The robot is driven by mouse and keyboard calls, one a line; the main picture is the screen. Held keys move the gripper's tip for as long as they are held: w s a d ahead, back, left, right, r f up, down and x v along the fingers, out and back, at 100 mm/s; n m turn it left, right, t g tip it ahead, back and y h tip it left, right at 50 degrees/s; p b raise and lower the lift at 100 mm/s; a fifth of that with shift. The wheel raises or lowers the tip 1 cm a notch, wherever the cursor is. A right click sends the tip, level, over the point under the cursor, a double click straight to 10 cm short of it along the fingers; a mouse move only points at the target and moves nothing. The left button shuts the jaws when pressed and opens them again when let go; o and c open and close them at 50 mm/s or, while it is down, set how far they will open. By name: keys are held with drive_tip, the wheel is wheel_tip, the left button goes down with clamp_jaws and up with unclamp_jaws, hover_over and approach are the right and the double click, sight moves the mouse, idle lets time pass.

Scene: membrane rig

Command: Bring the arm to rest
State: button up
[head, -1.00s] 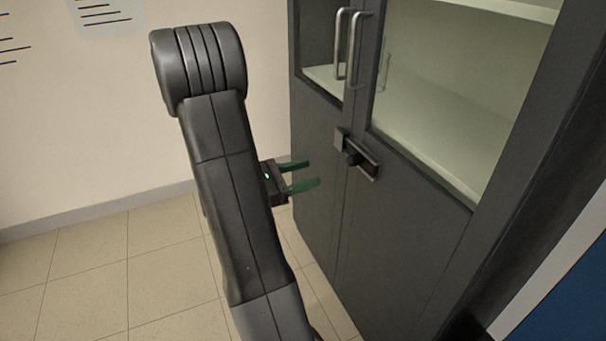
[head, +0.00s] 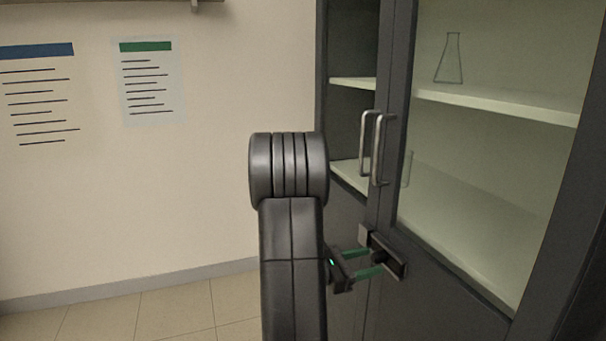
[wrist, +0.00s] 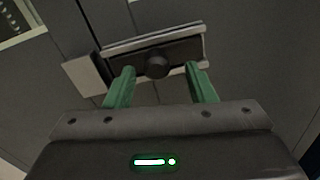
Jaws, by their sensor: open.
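My gripper (head: 366,263) is open, with its two green fingers pointing at the dark latch (head: 393,262) on the cabinet doors. In the wrist view my gripper (wrist: 161,88) has its fingers apart, one on each side of the latch's round black knob (wrist: 157,65). Nothing is held between them. I cannot tell whether the fingertips touch the latch plate. My arm (head: 292,250) rises in front of the cabinet and hides part of its lower left side.
The dark cabinet (head: 455,300) has two vertical metal handles (head: 371,148) above the latch. A flask (head: 449,60) stands on its upper shelf, and a glass vessel (head: 407,169) on the lower one. Posters (head: 149,80) hang on the left wall. The floor (head: 180,308) at left is clear.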

sight(374, 259)
drive_tip(key=shift+x, duration=1.8)
